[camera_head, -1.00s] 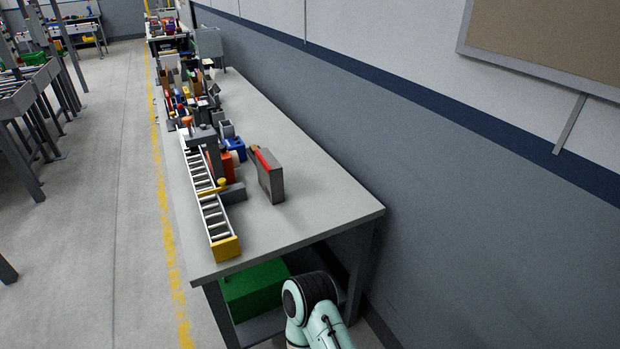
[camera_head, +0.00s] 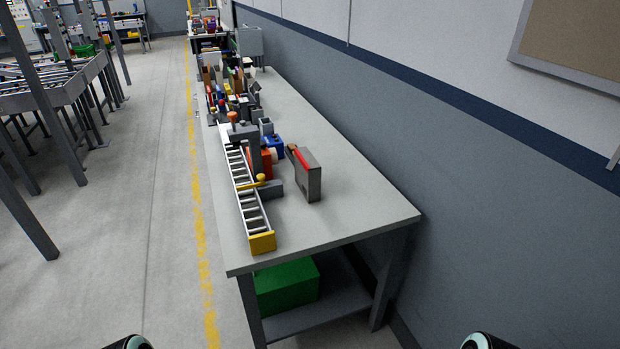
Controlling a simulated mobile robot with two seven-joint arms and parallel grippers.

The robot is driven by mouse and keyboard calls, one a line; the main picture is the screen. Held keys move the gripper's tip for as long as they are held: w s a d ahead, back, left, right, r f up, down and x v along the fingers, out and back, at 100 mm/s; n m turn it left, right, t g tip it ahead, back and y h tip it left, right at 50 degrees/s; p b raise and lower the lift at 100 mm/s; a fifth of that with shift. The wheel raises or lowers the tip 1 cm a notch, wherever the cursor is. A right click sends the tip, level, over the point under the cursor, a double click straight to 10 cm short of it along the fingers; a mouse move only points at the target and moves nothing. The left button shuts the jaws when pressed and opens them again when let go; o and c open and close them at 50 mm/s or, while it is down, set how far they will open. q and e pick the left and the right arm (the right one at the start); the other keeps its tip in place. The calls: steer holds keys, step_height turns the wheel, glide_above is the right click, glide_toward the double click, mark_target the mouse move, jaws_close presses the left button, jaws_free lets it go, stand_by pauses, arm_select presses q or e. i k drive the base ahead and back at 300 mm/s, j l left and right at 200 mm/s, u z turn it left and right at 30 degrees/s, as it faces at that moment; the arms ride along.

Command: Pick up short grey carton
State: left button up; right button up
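A grey upright box (camera_head: 312,180) stands near the right-middle of the long grey table (camera_head: 340,215). Only small rounded parts of my arms show at the bottom edge, one left and one right. Neither gripper is in view, and nothing of mine touches the objects on the table.
A ladder-like roller conveyor (camera_head: 248,196) with a yellow end runs along the table's left side. Many small items crowd the far end. A green bin (camera_head: 288,286) sits on the lower shelf. The table's near right part is clear. A wall borders the right; open floor lies left.

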mark_target(309, 183)
steer(key=z, duration=0.85)
steer(key=j+z, duration=0.2)
steer(key=z, duration=0.25)
steer(key=j+z, duration=0.25)
steer(key=z, duration=0.25)
steer(key=j+z, duration=0.2)
steer(key=z, duration=0.25)
steer(key=k+j+z, duration=0.3)
steer(key=j+z, duration=0.15)
steer(key=k+j+z, duration=0.9)
steer(key=k, duration=0.35)
